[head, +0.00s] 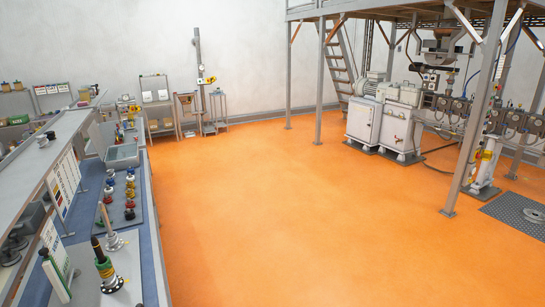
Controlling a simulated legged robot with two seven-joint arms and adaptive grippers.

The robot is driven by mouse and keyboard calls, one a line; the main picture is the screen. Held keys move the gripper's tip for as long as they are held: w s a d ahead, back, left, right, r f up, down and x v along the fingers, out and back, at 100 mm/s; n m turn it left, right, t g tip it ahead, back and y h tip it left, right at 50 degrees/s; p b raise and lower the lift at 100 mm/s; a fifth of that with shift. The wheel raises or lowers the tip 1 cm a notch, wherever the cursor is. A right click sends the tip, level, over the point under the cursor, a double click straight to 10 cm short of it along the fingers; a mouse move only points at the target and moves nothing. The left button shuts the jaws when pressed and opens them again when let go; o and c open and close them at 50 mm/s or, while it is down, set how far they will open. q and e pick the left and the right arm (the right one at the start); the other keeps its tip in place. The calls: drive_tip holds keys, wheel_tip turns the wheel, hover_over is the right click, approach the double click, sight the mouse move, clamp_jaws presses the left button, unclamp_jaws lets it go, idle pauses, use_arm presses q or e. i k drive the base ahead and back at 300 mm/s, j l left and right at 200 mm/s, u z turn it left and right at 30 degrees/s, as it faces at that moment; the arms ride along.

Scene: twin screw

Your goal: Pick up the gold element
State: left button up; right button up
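Several small coloured elements stand in two rows on a dark tray (138,222) on the workbench at the left. A yellow-gold element (130,180) shows in the right row, among red and dark ones. It is small, and I cannot tell its exact shape. Near the front of the bench stands an upright black shaft with a gold-green base (106,270). Neither of my grippers shows in the head view.
A grey bin (122,156) sits behind the tray. A shelf with signs (66,185) runs along the bench's left. The orange floor (270,215) is clear. A large machine (400,120) stands under a platform with posts (478,120) at right.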

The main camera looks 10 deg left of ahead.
sight(131, 195)
drive_tip(key=i+l, duration=0.25)
drive_tip(key=i, duration=0.2)
drive_tip(key=i+l, duration=0.55)
drive_tip(key=i, duration=0.3)
drive_tip(key=i+j+u, duration=0.25)
drive_tip(key=i+u, duration=0.15)
drive_tip(key=i, duration=0.25)
drive_tip(key=i+u, duration=0.35)
drive_tip(key=i, duration=0.35)
drive_tip(key=i+l+u, duration=0.15)
drive_tip(key=i+u, duration=0.25)
drive_tip(key=i, duration=0.25)
